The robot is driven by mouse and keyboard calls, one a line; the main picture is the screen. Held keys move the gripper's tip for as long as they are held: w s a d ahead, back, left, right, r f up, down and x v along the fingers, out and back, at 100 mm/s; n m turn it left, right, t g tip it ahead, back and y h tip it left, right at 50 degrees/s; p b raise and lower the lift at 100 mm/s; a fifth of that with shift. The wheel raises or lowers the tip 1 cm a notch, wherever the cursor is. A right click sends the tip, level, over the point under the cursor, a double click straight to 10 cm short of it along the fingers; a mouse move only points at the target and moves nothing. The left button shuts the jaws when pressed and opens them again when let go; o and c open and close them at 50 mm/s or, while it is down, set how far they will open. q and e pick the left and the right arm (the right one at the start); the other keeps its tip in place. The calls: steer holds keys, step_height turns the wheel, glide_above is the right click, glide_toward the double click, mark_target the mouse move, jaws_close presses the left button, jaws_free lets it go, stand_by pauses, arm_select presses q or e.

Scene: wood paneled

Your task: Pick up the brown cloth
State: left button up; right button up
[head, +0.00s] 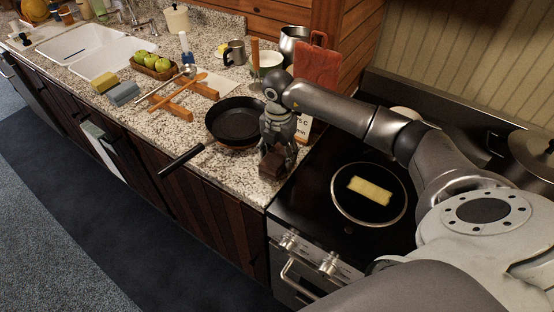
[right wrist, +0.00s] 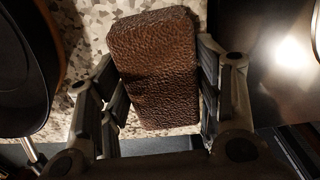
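The brown cloth (head: 273,167) is a small, thick, folded block with a rough texture. It lies on the granite counter near the front edge, beside the stove. It also fills the middle of the right wrist view (right wrist: 155,70). My right gripper (head: 278,150) points down over it. In the wrist view its open fingers (right wrist: 162,105) stand on either side of the cloth, close to its edges; whether they touch it I cannot tell. In the head view the gripper hides part of the cloth. My left gripper is not in view.
A black frying pan (head: 235,122) sits just left of the gripper, its handle over the counter edge. A red board (head: 318,68) stands behind. Sponges (head: 123,94) and a fruit basket are farther left.

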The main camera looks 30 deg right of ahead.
steer(key=c, duration=0.4)
steer(key=shift+c, duration=0.2)
steer(key=shift+r, duration=0.15)
steer(key=shift+r+b, duration=0.55)
steer(key=shift+b, duration=0.05)
steer(key=shift+w+r+b, duration=0.1)
steer(key=shift+r+b, duration=0.4)
steer(key=shift+r, duration=0.15)
steer(key=s+a+r, duration=0.1)
steer(key=s+a+r+b, duration=0.1)
steer(key=r, duration=0.1)
steer(key=s+a+r, duration=0.1)
steer(key=r, duration=0.1)
steer(key=shift+s+r, duration=0.1)
steer(key=shift+r, duration=0.05)
steer(key=s+a+r+b, duration=0.1)
steer(key=s+a+r, duration=0.4)
steer(key=s+a, duration=0.1)
steer(key=shift+s+a+b, duration=0.2)
steer(key=shift+s+b, duration=0.1)
steer(key=shift+s, duration=0.4)
